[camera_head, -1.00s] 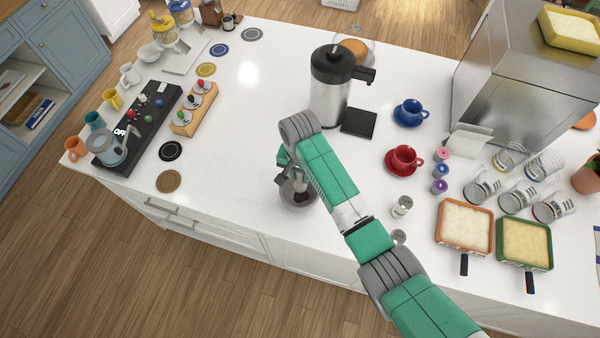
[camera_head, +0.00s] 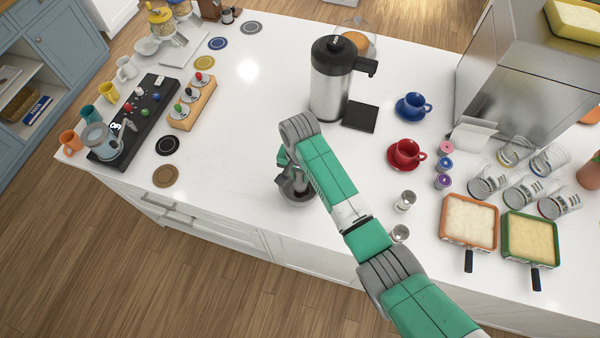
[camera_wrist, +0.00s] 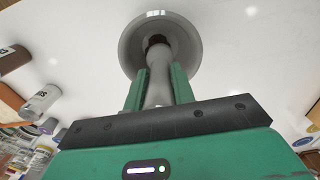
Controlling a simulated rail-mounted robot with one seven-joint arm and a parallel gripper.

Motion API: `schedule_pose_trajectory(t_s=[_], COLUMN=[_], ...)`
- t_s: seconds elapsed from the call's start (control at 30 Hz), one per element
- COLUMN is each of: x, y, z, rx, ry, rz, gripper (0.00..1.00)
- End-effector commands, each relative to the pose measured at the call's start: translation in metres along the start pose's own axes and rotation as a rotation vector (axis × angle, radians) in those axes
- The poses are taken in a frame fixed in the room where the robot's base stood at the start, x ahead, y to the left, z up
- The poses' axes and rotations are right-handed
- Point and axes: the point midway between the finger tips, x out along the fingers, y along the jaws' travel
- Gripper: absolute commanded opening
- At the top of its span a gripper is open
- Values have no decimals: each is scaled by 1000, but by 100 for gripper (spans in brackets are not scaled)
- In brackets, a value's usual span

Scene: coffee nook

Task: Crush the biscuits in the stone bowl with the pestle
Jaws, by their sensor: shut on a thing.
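The grey stone bowl (camera_wrist: 128,48) stands on the white counter, and in the head view (camera_head: 297,198) it shows near the front edge, partly hidden under my arm. The grey pestle (camera_wrist: 157,80) is between the fingers of my gripper (camera_wrist: 158,84), which is shut on its shaft. The pestle's far end reaches into the bowl. Brown material, seemingly the biscuits, shows as a small dark patch (camera_wrist: 156,41) in the bowl; its pieces cannot be made out. In the head view my gripper (camera_head: 290,183) is right above the bowl.
A steel dispenser (camera_head: 330,90) stands behind the bowl. A red cup (camera_head: 406,152) on a saucer and small shakers (camera_head: 405,201) are to the right. Black control panel (camera_head: 135,118) and coasters (camera_head: 166,176) lie left. The counter left of the bowl is clear.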

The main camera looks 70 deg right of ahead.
Motion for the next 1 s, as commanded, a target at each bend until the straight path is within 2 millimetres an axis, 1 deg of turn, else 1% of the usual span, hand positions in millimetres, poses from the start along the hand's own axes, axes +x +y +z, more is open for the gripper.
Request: schedule_pose_trajectory(t_s=[1.0], x=[29], y=[0], z=[0], rx=[0], ry=[0], rz=[0], gripper=[0])
